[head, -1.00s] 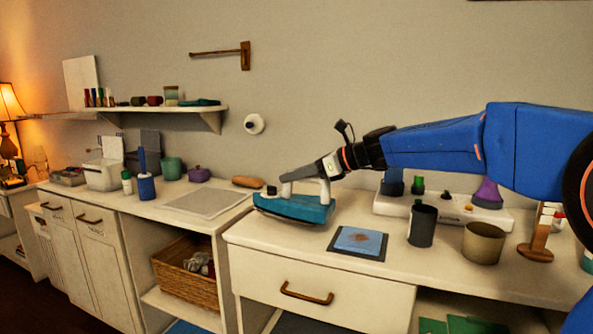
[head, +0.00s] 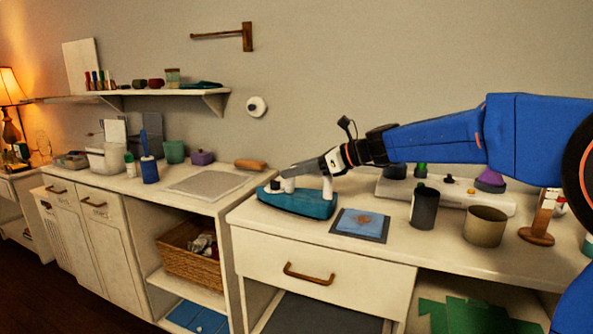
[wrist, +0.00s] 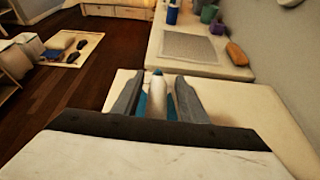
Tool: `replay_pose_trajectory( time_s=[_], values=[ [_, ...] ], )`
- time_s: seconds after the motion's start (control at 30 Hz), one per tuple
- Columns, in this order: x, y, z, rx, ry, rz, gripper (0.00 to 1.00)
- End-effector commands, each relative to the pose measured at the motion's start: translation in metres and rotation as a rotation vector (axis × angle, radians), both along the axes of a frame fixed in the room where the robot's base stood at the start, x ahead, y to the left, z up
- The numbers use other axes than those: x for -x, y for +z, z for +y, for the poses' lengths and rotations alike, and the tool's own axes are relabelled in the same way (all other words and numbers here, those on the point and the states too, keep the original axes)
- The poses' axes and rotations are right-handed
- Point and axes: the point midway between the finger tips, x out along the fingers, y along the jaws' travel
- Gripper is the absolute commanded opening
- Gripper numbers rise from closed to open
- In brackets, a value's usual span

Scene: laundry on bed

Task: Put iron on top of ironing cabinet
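The iron (head: 300,204) has a teal body and a white handle. It appears to rest flat on the left end of the white drawer cabinet's top (head: 405,233). My gripper (head: 286,173) is at the iron's handle, reaching in from the right. In the wrist view my gripper's fingers (wrist: 157,95) stand on either side of the white handle (wrist: 157,88), with teal body showing in gaps beside it, so they look open around it. Two white units stand side by side; I cannot tell which is the ironing cabinet.
A dark-edged blue mat (head: 360,224), a dark cup (head: 424,207) and a beige cup (head: 485,226) stand right of the iron. A white tray (head: 495,205) is behind them. The left counter holds a flat grey panel (head: 208,184) and a brown roll (head: 250,165).

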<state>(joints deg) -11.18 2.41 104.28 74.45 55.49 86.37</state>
Motion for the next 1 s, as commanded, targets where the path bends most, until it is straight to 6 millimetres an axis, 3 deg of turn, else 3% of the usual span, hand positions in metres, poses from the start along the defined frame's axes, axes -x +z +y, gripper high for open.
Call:
replay_pose_trajectory(
  time_s=[0.23,0.7,1.0],
  values=[
    [0.003,0.005,-0.01,0.0,-0.001,0.0,0.39],
    [0.029,0.037,-0.084,0.0,-0.003,-0.001,0.39],
    [0.038,0.046,-0.104,0.0,0.0,0.0,0.39]
  ],
)
